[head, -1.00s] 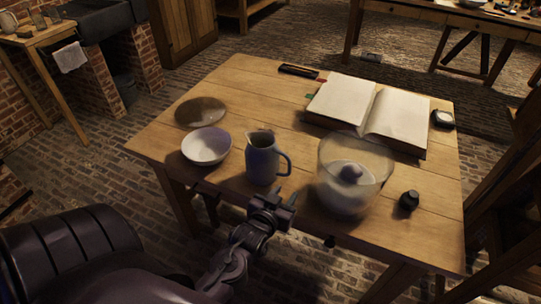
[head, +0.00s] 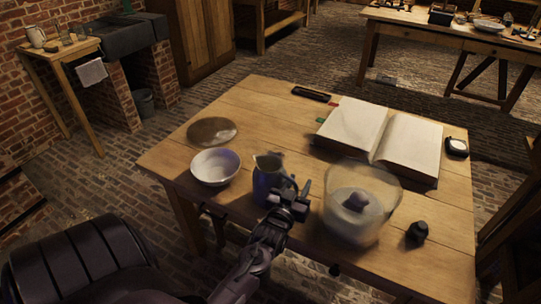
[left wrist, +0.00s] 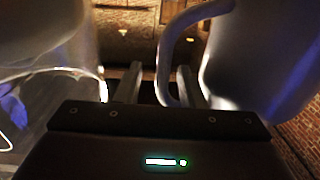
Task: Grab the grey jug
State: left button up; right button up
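The grey jug (head: 266,181), bluish in this light, stands upright on the wooden table, with its handle side partly hidden behind my left gripper (head: 298,188). In the left wrist view the jug body (left wrist: 270,60) fills the right side, and its curved handle (left wrist: 165,55) comes down between the two fingers of my left gripper (left wrist: 157,84). The fingers are apart, one on each side of the handle. I cannot tell whether either finger touches it. My right gripper is not in view.
A glass jar (head: 378,200) stands close to the right of the gripper, and a white bowl (head: 216,167) to the left of the jug. An open book (head: 410,140), a round plate (head: 212,131) and a small dark bottle (head: 417,233) are also on the table (head: 245,108).

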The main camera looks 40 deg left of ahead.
pick_arm(q)
jog(key=shift+w+a, duration=0.1)
jog(key=shift+w, duration=0.3)
jog(key=shift+c, duration=0.2)
grip_shut()
jog(key=shift+r, duration=0.2)
